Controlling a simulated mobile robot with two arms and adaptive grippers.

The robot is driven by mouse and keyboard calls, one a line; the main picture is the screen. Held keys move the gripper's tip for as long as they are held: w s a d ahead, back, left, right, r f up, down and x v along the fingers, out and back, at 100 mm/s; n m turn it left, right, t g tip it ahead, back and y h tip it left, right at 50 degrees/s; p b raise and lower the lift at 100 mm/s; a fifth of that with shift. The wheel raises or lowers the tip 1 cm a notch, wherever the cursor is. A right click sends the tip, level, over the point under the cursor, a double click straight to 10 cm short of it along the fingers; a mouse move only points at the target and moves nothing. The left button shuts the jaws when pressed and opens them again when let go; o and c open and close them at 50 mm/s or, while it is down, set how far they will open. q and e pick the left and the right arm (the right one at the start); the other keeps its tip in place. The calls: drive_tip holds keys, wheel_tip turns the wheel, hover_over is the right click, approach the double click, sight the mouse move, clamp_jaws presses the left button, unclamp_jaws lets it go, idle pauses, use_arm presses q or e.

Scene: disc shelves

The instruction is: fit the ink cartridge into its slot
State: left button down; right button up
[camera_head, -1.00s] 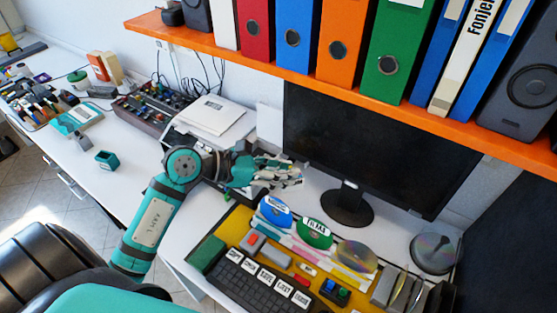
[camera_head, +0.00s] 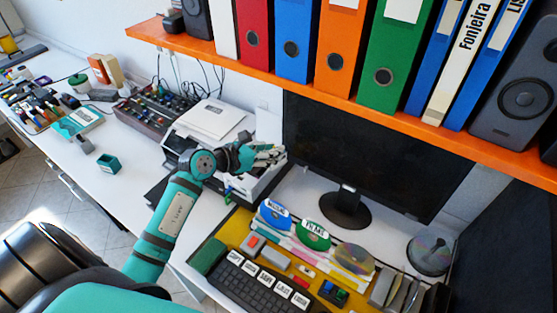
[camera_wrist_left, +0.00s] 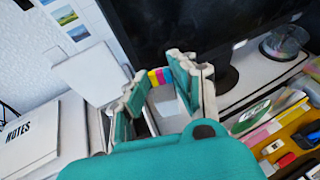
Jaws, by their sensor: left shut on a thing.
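In the head view the cartridge cannot be told apart from the fingers. The slot is not clearly visible; the arm and gripper cover part of the printer's front and right side. My right gripper is not in view.
The monitor (camera_head: 375,150) stands right of the gripper. An orange shelf (camera_head: 300,76) with binders hangs above. A notes booklet (camera_head: 212,118) lies on the printer. A yellow tray (camera_head: 205,250) with a keyboard and discs lies in front. A teal box (camera_head: 109,163) stands at left.

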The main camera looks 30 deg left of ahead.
use_arm(q)
drive_tip(key=w+a+f+n+y+b, duration=0.1)
drive_tip(key=a+f, duration=0.1)
drive_tip(key=f, duration=0.2)
drive_tip(key=w+a+f+n+y+b, duration=0.1)
drive_tip(key=w+a+f+b, duration=0.1)
drive_tip(key=a+f, duration=0.1)
drive_tip(key=w+a+f+n+t+y+b, duration=0.1)
drive_tip(key=w+a+f+y, duration=0.1)
drive_tip(key=f, duration=0.3)
drive_tip(key=shift+w+a+f+n, duration=0.15)
drive_tip(key=shift+w+f+n, duration=0.15)
drive_tip(key=shift+f, duration=0.1)
drive_tip(key=c, duration=1)
unclamp_jaws()
drive_tip(key=shift+s, duration=0.1)
drive_tip(key=d+v, duration=0.1)
drive_tip(key=v, duration=1.1)
drive_tip(key=shift+a, duration=0.4)
